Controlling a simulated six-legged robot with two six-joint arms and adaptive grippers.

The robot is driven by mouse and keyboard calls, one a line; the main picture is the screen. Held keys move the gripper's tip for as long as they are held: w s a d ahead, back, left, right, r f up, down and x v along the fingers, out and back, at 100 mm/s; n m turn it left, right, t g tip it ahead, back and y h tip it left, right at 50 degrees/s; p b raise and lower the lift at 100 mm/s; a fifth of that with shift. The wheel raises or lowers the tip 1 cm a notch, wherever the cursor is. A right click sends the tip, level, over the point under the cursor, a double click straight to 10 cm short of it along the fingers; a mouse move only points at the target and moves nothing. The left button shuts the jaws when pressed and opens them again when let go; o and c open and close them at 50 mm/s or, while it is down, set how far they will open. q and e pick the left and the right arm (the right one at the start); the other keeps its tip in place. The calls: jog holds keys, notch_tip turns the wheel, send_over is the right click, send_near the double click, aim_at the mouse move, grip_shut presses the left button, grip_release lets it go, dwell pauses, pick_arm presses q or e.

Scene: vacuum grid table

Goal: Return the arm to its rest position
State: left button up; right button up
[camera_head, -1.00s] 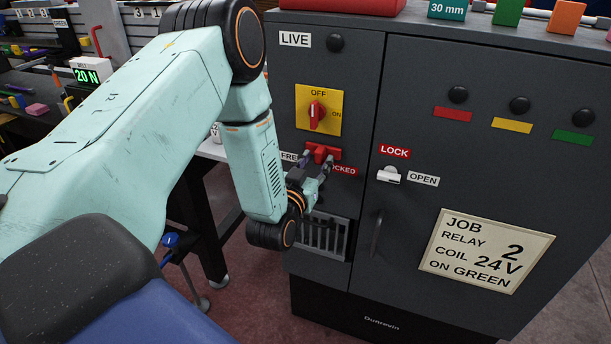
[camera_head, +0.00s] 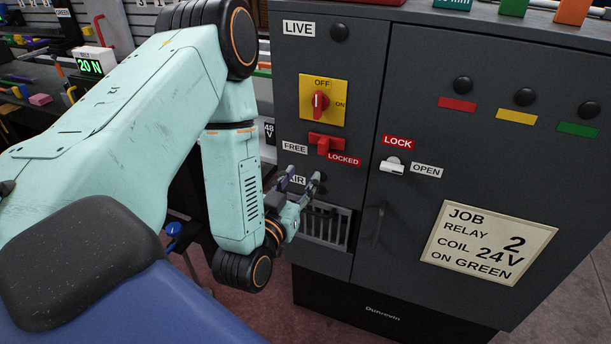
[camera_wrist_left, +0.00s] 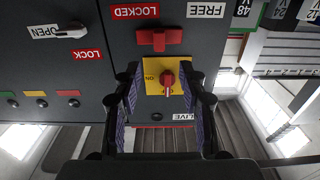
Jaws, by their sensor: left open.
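My left arm (camera_head: 232,180) comes in from the left and hangs bent in front of the grey cabinet (camera_head: 400,80). My left gripper (camera_head: 301,178) is open and empty, below the red latch (camera_head: 326,144) and apart from it. In the left wrist view my left gripper (camera_wrist_left: 162,88) shows its two purple-padded fingers spread wide. That view is upside down, with the red latch (camera_wrist_left: 159,40) beyond the fingertips and the yellow switch plate (camera_wrist_left: 153,80) between the fingers. My right gripper is not in view.
The cabinet bears a red rotary switch (camera_head: 319,104), a white lock lever (camera_head: 392,166), a job card (camera_head: 488,246) and a vent grille (camera_head: 327,226) close to my gripper. A workbench with a lit 20 N display (camera_head: 90,67) stands behind my arm.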

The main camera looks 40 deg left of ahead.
pick_arm(q)
jog(key=s+d+f+g+h, duration=0.2)
jog(key=s+d+f+g, duration=0.15)
jog(key=f, duration=0.45)
jog(key=s+d+f+g+h, duration=0.2)
jog(key=s+f+g, duration=0.3)
jog(key=f, duration=0.4)
jog(key=s+d+f+g+b, duration=0.1)
jog(key=s+f+g, duration=0.2)
jog(key=s, duration=0.3)
jog(key=s+d+f+m+g+b, duration=0.1)
jog(key=s+d+f+g, duration=0.1)
jog(key=s, duration=0.5)
jog(key=s+d+f+m+g+b, duration=0.1)
jog(key=s+f+g, duration=0.2)
jog(key=s, duration=0.4)
jog(key=shift+d+f+g+b, duration=0.3)
jog(key=shift+d+f+g, duration=0.1)
jog(key=shift+g, duration=0.05)
